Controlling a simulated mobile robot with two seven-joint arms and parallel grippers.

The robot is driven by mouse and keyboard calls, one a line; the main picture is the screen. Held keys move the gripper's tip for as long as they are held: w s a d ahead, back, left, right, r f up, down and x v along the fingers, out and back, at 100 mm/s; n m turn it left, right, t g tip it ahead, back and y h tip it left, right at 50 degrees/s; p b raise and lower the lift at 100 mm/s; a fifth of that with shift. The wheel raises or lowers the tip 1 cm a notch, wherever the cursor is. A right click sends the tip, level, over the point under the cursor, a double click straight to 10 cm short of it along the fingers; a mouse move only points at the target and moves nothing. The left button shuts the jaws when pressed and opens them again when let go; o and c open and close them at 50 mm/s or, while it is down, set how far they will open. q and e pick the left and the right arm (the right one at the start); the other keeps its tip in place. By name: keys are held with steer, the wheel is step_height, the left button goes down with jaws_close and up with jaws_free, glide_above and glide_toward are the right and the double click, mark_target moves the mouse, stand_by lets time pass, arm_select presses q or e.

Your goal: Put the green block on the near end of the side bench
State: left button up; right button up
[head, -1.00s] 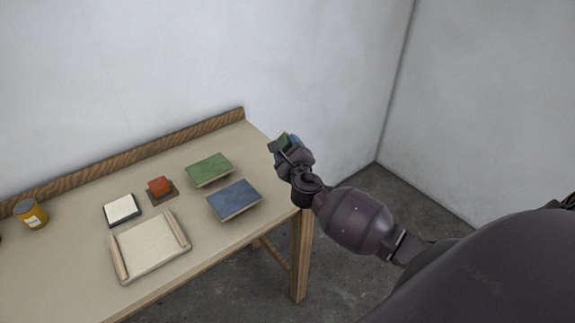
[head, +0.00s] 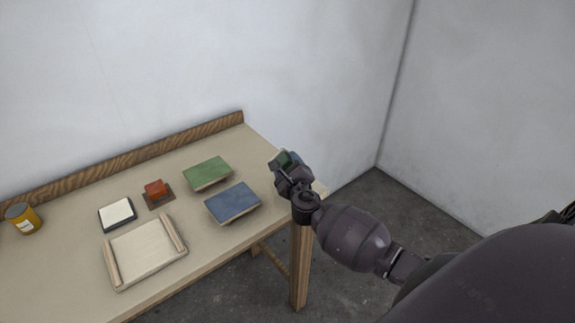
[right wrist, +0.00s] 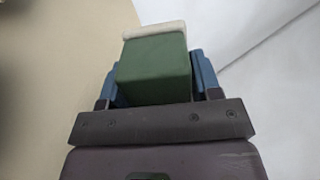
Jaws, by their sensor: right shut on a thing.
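The green block (right wrist: 155,68) is in my right gripper, between its two blue fingers, in the right wrist view. A pale cream layer covers its far end. In the head view my right gripper (head: 287,160) is at the right end of the wooden bench (head: 70,275). Only a little of the block shows there, and I cannot tell whether it touches the top. My left gripper is out of view.
A flat green-topped pad (head: 208,172) and a blue-topped pad (head: 232,203) lie left of my gripper. Farther left are a red block (head: 155,188) on a brown base, a white pad (head: 117,213), a wooden tray (head: 145,252) and a yellow jar (head: 22,219). A wooden strip (head: 140,155) edges the back.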

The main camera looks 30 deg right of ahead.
steer(key=shift+f, duration=0.35)
steer(key=o, duration=0.8)
steer(key=shift+r, duration=0.1)
